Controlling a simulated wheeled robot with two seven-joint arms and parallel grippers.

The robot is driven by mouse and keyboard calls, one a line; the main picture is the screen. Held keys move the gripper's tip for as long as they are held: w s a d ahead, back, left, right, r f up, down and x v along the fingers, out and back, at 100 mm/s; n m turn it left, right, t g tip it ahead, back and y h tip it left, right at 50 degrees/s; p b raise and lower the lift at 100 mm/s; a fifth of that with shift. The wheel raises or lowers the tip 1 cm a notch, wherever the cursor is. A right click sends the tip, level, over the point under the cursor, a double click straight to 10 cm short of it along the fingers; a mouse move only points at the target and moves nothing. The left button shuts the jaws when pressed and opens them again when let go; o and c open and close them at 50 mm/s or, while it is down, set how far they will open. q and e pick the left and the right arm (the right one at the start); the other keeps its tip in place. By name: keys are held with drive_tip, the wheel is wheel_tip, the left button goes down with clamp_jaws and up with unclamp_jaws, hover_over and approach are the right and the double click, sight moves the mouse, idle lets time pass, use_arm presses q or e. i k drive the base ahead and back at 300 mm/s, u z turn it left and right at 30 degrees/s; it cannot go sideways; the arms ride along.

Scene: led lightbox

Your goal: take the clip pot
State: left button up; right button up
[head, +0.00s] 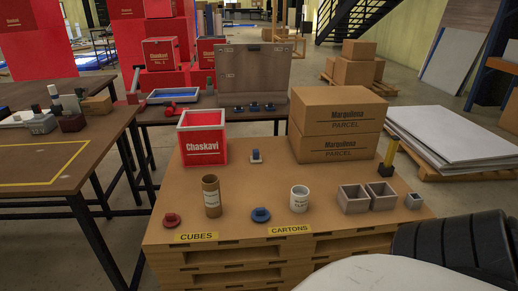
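A white pot (299,199) with dark lettering stands upright near the front of the brown pallet-top table (240,205), behind the CARTONS label. The lettering is too small to read surely, so I cannot tell if it is the clip pot. A brown cylinder pot (211,205) with a pale label, its print also too small to read, stands upright left of it, behind the CUBES label. Neither of my grippers shows in the head view.
A blue disc-like object (260,215) lies between the pots; a red one (171,220) lies at the left. Grey open boxes (354,205) stand to the right. A red Chaskavi crate (202,150) and stacked Marquiinna cartons (335,148) stand behind. A wooden table (50,170) is at left.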

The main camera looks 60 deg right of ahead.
sight(299, 199)
drive_tip(key=z, duration=0.25)
drive_tip(key=i, duration=0.9)
drive_tip(key=z, duration=1.05)
drive_tip(key=i, duration=0.45)
drive_tip(key=z, duration=0.5)
